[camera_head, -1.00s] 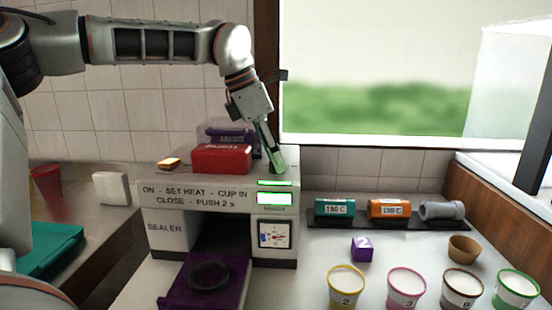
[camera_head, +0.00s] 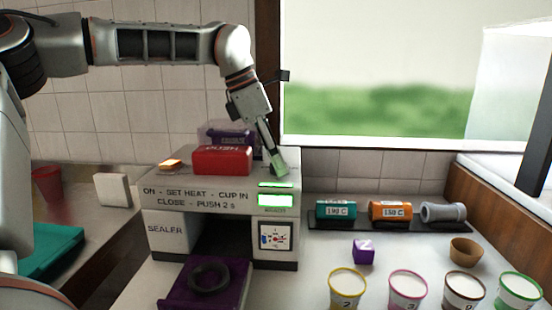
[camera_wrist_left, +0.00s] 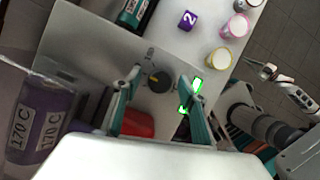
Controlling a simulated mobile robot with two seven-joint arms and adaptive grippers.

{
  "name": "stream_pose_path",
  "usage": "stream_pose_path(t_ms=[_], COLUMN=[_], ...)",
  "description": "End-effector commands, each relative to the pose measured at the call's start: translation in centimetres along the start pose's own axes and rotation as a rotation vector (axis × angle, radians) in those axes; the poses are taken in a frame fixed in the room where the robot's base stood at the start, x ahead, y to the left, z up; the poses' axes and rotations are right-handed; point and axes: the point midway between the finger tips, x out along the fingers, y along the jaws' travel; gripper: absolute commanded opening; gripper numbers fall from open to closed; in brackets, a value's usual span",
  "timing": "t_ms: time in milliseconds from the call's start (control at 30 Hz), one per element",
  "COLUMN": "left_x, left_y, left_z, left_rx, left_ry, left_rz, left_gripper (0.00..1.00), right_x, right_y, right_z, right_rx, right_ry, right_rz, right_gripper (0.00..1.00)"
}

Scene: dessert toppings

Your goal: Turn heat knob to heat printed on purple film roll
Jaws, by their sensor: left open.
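The purple film roll (camera_head: 229,133) stands on top of the sealer (camera_head: 166,229), behind the red push block (camera_head: 222,160). In the left wrist view the purple roll (camera_wrist_left: 38,122) shows labels reading 170 C. The dark round heat knob (camera_wrist_left: 158,81) is on the sealer top; in the head view my gripper hides it. My left gripper (camera_head: 278,170) points down at the sealer top near its right edge. In the wrist view its green fingers (camera_wrist_left: 158,92) are open, one on each side of the knob. Contact with the knob cannot be told.
The dial (camera_head: 275,237) and lit green display (camera_head: 276,200) are on the sealer front. A purple tray (camera_head: 174,296) with a dark ring (camera_head: 209,278) sticks out below. Teal (camera_head: 335,210) and orange (camera_head: 390,211) rolls lie right. Several cups and a purple cube (camera_head: 363,251) stand on the counter.

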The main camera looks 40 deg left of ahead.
Motion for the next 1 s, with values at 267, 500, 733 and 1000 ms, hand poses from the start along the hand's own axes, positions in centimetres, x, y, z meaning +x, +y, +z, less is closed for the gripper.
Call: stream_pose_path(t_ms=[267,500,733,1000], left_x=[-4.1,-8.9,-11.4,-11.9], left_y=[0.1,0.1,0.0,0.0], left_z=[0.1,0.1,0.1,0.0], left_rx=[-0.001,-0.001,0.001,0.0], left_ry=[-0.003,-0.002,-0.001,-0.001], left_rz=[0.005,0.004,0.002,0.0], left_gripper=[0.42,0.42,0.42,0.42], right_x=[-0.1,-0.1,-0.1,-0.1], right_y=[-0.1,-0.1,-0.1,-0.1], right_z=[-0.1,-0.1,-0.1,-0.1], right_rx=[0.002,0.002,0.002,0.002], right_ry=[0.0,0.0,0.0,0.0], right_rz=[0.0,0.0,0.0,0.0], right_gripper=[0.0,0.0,0.0,0.0])
